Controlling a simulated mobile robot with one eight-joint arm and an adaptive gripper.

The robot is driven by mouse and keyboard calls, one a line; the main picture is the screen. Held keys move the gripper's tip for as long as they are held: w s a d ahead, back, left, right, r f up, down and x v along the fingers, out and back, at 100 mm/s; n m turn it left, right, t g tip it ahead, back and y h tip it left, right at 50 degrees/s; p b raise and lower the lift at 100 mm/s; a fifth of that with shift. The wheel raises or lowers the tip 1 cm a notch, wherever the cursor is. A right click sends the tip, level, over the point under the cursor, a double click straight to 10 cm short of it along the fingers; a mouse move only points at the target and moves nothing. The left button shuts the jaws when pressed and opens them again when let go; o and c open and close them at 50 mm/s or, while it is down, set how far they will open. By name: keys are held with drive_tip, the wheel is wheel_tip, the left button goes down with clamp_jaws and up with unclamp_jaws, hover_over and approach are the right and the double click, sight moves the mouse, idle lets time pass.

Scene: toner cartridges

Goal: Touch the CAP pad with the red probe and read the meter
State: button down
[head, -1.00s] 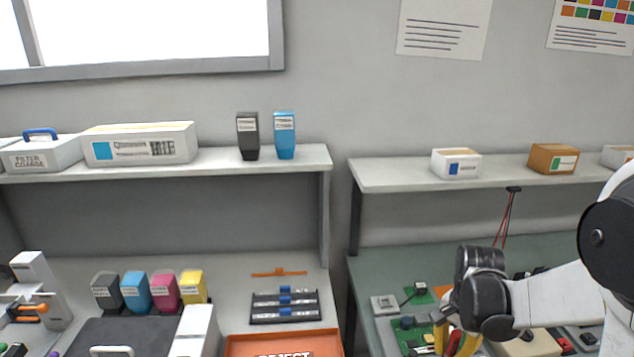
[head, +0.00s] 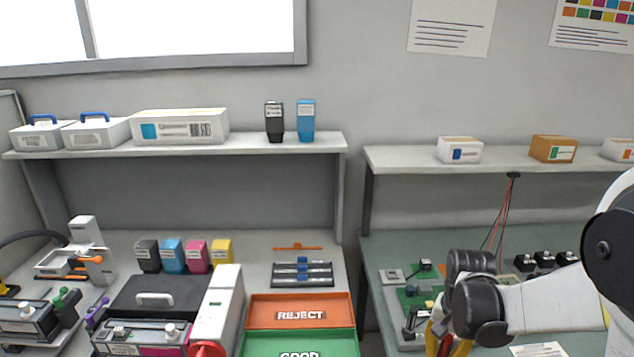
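My gripper (head: 443,342) is low over the right bench, with orange and yellow fingers partly cut off by the bottom of the head view. I cannot tell whether it is open or shut, or whether it holds anything. Red and dark leads (head: 502,212) hang from a hook under the right shelf and run down behind my wrist. The red probe's tip cannot be made out. A green circuit board (head: 410,296) lies on the bench just left of my wrist. No CAP label or meter reading can be made out.
An orange REJECT tray (head: 263,316) and a green tray (head: 257,343) are on the left bench. Several toner cartridges (head: 172,256) stand behind a black case (head: 157,293). A gap separates the benches. Small black parts (head: 545,260) stand right of my wrist.

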drive_tip(key=a+f+n, duration=0.1)
drive_tip(key=a+n, duration=0.1)
drive_tip(key=a+n+b, duration=0.1)
drive_tip(key=a+n, duration=0.1)
drive_tip(key=a, duration=0.1)
drive_tip(key=w+a+f+n, duration=0.1)
drive_tip(key=a+n, duration=0.1)
drive_tip(key=shift+a+f+b, duration=0.3)
drive_tip(key=shift+a, duration=0.05)
drive_tip(key=shift+s+a+n, duration=0.1)
drive_tip(key=shift+a+n, duration=0.35)
drive_tip(key=shift+n, duration=0.15)
